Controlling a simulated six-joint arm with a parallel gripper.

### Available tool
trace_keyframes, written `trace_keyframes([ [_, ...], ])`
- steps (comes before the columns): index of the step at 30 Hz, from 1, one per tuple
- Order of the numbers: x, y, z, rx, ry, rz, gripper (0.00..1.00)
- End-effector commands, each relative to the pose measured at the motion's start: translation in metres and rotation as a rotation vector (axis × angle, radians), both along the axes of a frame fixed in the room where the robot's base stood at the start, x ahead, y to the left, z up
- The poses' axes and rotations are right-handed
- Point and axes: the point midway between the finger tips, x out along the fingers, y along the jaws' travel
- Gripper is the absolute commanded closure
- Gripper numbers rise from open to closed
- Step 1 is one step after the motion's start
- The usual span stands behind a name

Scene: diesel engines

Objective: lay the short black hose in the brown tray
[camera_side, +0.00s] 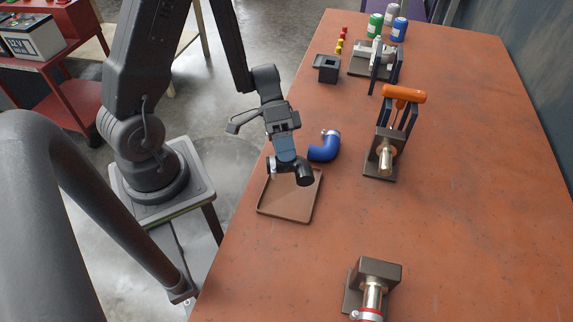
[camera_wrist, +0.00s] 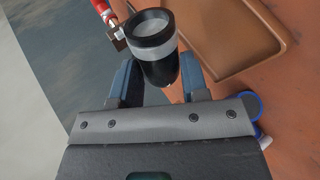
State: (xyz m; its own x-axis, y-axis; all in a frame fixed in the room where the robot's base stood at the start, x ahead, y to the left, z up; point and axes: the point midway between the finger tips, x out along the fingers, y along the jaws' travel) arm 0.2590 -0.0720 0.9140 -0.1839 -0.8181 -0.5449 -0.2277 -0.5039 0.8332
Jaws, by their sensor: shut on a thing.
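My gripper (camera_side: 285,168) is shut on the short black hose (camera_side: 304,173) and holds it above the far end of the brown tray (camera_side: 273,213). In the wrist view the hose (camera_wrist: 153,47) is a black tube with a pale open end, between the two blue fingers of my gripper (camera_wrist: 160,85). A red and metal part (camera_wrist: 108,18) shows just beside the hose there. The tray (camera_wrist: 262,60) lies to the right of the hose in the wrist view. The arm hides part of the tray's far edge in the side view.
A blue elbow hose (camera_side: 326,148) lies just beyond the tray. A metal pipe stub on a block (camera_side: 385,158), with an orange-handled tool (camera_side: 403,94) behind it, stands to the right. Another stub block (camera_side: 375,275) is at the front. The table (camera_side: 460,210) is clear at right.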

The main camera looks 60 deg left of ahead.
Motion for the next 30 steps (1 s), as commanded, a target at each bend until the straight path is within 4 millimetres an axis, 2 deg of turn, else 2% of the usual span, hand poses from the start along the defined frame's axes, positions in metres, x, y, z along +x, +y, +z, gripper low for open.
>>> trace_keyframes([
  [4,0.001,-0.004,-0.009,0.0,0.003,0.001,1.0],
  [12,0.001,-0.004,-0.04,0.0,0.002,0.0,1.0],
  [30,0.001,-0.003,-0.051,0.0,0.001,0.0,1.0],
])
